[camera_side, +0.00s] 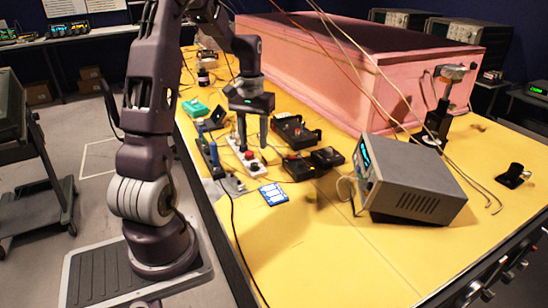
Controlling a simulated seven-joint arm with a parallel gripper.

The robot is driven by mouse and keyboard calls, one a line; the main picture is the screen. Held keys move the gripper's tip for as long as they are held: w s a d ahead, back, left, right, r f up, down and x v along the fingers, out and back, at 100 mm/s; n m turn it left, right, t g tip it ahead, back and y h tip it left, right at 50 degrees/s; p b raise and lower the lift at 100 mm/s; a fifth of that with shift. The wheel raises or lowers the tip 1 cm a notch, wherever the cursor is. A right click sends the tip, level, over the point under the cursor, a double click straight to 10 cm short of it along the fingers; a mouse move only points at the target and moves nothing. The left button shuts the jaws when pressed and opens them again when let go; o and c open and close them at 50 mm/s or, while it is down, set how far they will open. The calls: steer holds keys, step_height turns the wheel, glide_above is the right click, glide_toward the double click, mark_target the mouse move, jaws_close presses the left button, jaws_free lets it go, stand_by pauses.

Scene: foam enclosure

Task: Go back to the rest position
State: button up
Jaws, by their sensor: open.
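My gripper (252,143) points down over the yellow table (345,250), at the end of my dark arm. Its two fingers are apart, one on each side above a small white box with a red top (250,160). I cannot tell from this single side view how high the fingertips are over the box, or whether they touch it. No object shows held clear of the table.
A pink foam enclosure (340,85) stands behind my gripper. Black boxes (297,132) lie to its right, a blue-white card (273,194) in front. A grey instrument (412,188) sits at right with cables around. Bare table lies at the front.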

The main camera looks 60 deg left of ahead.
steer(key=d+r+m+t+y, duration=0.1)
steer(key=d+r+m+t, duration=0.15)
steer(key=d+r, duration=0.8)
steer(key=s+d+r+m+t, duration=0.1)
steer(key=s+d+m, duration=0.2)
steer(key=s+d, duration=0.3)
steer(key=s+d+r+m+t+h, duration=0.1)
steer(key=s+d+m+t, duration=0.1)
steer(key=s+d, duration=0.5)
steer(key=d+m, duration=0.1)
steer(key=d, duration=0.4)
steer(key=shift+s, duration=0.25)
steer(key=shift+o, duration=0.2)
